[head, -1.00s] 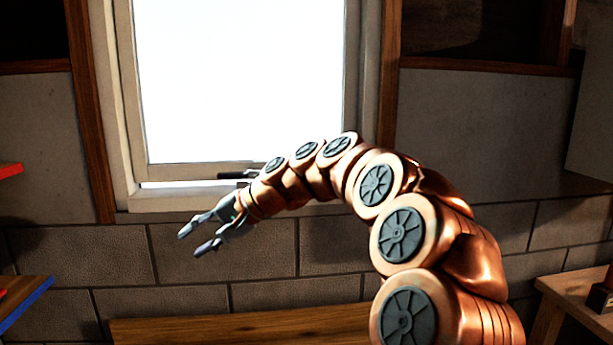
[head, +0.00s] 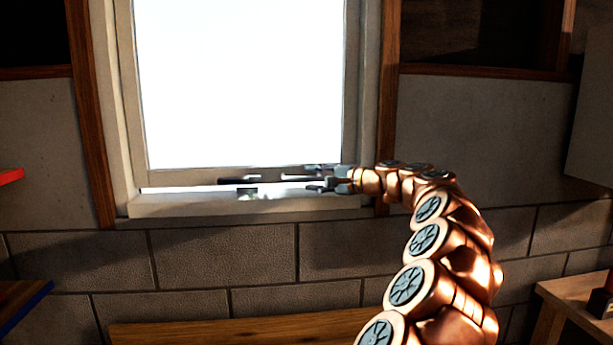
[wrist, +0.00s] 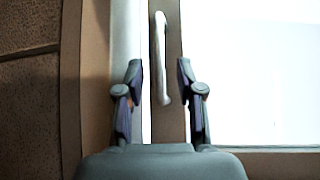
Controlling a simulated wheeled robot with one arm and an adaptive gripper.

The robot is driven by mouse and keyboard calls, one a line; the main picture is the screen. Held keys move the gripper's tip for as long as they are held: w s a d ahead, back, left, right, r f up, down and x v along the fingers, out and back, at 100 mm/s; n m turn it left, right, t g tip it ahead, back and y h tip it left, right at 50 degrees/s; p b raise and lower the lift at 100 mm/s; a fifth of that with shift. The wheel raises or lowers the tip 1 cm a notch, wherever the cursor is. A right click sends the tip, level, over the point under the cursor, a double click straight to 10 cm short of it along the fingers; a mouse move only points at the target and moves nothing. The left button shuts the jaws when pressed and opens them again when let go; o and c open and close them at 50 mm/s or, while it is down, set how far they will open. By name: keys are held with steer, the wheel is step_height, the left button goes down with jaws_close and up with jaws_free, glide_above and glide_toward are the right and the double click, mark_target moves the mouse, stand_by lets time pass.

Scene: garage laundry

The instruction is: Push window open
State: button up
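The window (head: 245,85) has a pale frame and a bright white pane. A bright strip shows between the lower sash rail (head: 190,177) and the sill (head: 215,207). A small dark handle (head: 238,181) is on the lower rail; in the wrist view it is a pale bar (wrist: 161,58). My gripper (head: 312,177) is at the lower right of the window, level with the rail, fingers pointing left along it. In the wrist view my gripper (wrist: 160,68) is open, with the handle lined up between its fingertips. The head view shows the fingertips right of the handle, apart from it.
A brick wall (head: 225,258) lies below the sill. A wooden surface (head: 240,328) is at the bottom centre, and a wooden table (head: 580,300) is at the right. A red-edged shelf (head: 10,176) is at the far left. Wooden trim (head: 390,100) runs up the window's right side.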

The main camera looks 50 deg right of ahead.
mark_target(309, 178)
steer(key=shift+w+a+f+p, duration=0.1)
steer(key=shift+w+f+p, duration=0.05)
steer(key=shift+w, duration=0.6)
steer(key=shift+w+f+p, duration=0.1)
steer(key=shift+w+p, duration=0.05)
steer(key=shift+w, duration=0.6)
jaws_close()
